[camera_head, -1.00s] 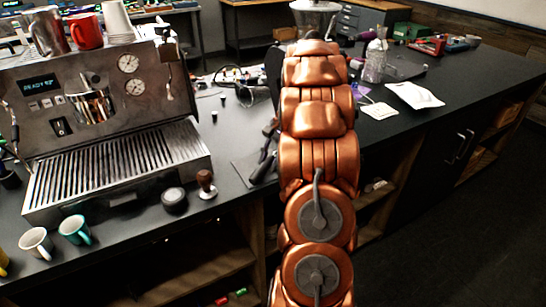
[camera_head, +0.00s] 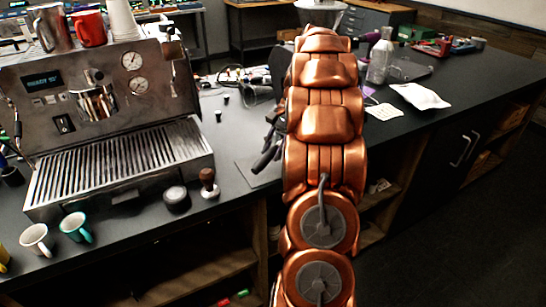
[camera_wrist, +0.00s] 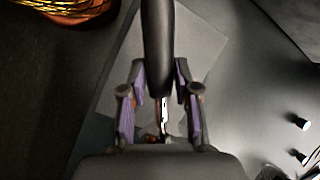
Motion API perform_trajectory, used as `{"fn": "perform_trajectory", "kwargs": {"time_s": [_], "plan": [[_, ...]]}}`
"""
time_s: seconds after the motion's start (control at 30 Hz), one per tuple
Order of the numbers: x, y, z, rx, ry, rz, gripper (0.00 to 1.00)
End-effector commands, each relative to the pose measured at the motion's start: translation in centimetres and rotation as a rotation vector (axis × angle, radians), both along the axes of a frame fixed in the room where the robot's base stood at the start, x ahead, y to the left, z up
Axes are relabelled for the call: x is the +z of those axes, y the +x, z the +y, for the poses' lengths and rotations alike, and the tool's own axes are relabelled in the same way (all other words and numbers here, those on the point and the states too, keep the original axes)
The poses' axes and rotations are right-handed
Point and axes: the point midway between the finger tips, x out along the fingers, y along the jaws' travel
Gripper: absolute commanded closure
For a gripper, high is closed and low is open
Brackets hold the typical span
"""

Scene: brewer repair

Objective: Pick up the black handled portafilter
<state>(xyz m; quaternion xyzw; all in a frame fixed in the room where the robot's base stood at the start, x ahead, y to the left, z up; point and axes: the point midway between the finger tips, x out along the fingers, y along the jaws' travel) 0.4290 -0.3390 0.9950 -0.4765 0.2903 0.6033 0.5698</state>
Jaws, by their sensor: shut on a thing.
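The portafilter's black handle (camera_head: 265,159) sticks out over the grey mat beside my arm in the head view. In the wrist view the handle (camera_wrist: 157,45) runs from the top edge down between the fingers to a bright metal neck. My gripper (camera_wrist: 160,82) is shut on the portafilter, one purple-padded finger on each side. In the head view my gripper (camera_head: 273,128) is partly hidden behind my arm. The portafilter's head is hidden by the gripper.
The espresso machine (camera_head: 110,120) stands at left, with a tamper (camera_head: 208,183) and a black puck-like piece (camera_head: 176,198) before it. A white mug (camera_head: 36,239) and a teal mug (camera_head: 76,227) stand at the front left. A clear bottle (camera_head: 380,58) stands to the arm's right.

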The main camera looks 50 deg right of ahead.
Motion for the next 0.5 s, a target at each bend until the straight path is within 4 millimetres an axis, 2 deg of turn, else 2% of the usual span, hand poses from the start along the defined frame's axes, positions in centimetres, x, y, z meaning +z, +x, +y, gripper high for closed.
{"fn": "perform_trajectory", "kwargs": {"time_s": [0.27, 0.5], "plan": [[0.1, -1.7, 0.6, -0.002, -0.002, -0.002, 1.0], [0.4, -4.3, 1.5, -0.002, -0.003, -0.003, 1.0]]}}
